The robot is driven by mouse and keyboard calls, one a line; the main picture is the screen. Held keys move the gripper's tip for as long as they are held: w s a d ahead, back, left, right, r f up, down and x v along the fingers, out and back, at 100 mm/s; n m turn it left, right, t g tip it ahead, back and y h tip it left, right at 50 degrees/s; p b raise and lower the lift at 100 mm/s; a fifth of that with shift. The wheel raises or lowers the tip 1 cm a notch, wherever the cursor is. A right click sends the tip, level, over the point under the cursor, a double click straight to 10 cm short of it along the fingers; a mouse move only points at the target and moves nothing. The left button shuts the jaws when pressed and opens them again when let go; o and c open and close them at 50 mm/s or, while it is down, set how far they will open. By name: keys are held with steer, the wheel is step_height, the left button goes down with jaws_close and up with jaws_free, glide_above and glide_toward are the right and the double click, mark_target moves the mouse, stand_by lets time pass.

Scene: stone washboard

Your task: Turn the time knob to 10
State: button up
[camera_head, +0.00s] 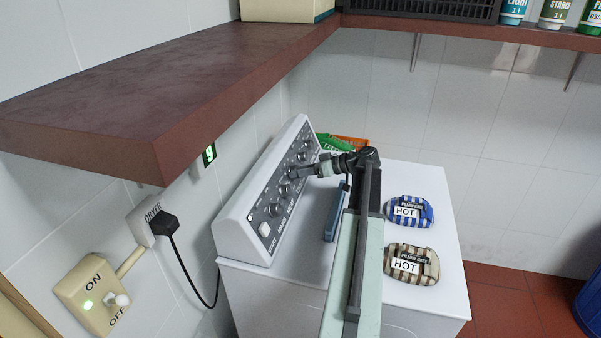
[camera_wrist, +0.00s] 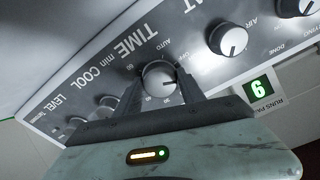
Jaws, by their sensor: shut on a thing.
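The time knob (camera_wrist: 160,76) is a round light knob with a dark rim on the dryer's grey control panel, beside the word TIME. Small marks ring it, with AUTO and OFF readable; its exact setting is too small to read. My gripper (camera_wrist: 158,79) is shut on this knob, one finger on each side, in the wrist view. In the head view my gripper (camera_head: 295,172) is against the control panel (camera_head: 283,180) and hides the knob.
A brown shelf (camera_head: 140,85) overhangs the panel at left. Two HOT-labelled bundles, blue (camera_head: 422,220) and brown (camera_head: 427,276), lie on the dryer top (camera_head: 300,292). Another white knob (camera_wrist: 229,38) is close to the time knob. A green display (camera_head: 209,154) reads 9 on the wall.

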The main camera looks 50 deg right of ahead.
steer(key=shift+s+m, duration=0.1)
steer(key=shift+m, duration=0.7)
steer(key=shift+f, duration=0.1)
steer(key=o, duration=1.4)
steer(key=shift+c, duration=0.2)
steer(key=p+v, duration=0.3)
steer(key=v, duration=0.5)
steer(key=shift+a, duration=0.1)
